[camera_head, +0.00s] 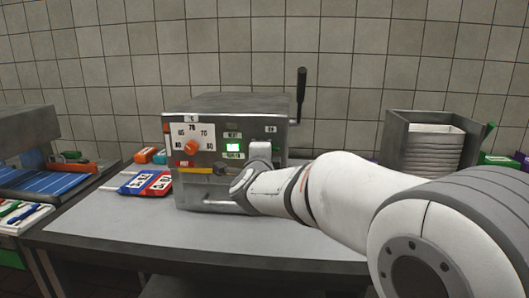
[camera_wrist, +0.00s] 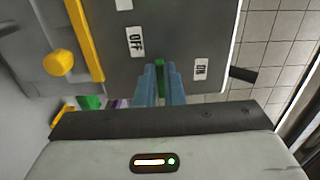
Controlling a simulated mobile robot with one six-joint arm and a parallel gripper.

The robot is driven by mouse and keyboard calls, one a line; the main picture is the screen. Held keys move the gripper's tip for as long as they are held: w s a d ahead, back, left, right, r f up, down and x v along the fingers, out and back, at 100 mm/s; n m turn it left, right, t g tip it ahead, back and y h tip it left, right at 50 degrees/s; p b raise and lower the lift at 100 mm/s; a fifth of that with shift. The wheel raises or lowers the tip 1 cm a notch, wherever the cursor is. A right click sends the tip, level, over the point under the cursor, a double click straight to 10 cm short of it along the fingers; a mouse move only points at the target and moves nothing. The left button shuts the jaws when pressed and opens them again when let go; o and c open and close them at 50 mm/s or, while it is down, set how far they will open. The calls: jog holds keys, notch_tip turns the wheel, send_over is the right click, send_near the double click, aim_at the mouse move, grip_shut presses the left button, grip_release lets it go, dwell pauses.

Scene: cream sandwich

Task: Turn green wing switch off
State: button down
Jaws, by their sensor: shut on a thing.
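The green wing switch (camera_wrist: 160,70) shows in the wrist view as a small green piece between the fingers of my gripper (camera_wrist: 160,82). The two blue-grey fingers are shut on it, against the grey machine front. A white OFF label (camera_wrist: 136,41) is up and left of the switch, and a white ON label (camera_wrist: 201,69) is to its right. In the head view my wrist is at the right part of the front of the metal machine (camera_head: 225,104) and hides the switch. Which label the switch points to cannot be told.
The machine carries a dial with an orange knob (camera_head: 191,147), a lit green indicator (camera_head: 233,147) and a black-handled lever (camera_head: 301,82). Red and blue packets (camera_head: 147,183) lie on the table to its left. A metal holder with stacked trays (camera_head: 432,147) stands at right.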

dwell(0.3)
jog(key=c, duration=1.5)
grip_release()
jog(key=shift+c, duration=0.2)
jog(key=shift+s, duration=0.1)
jog(key=s, duration=0.7)
jog(key=shift+s+a, duration=0.15)
jog(key=shift+s, duration=0.15)
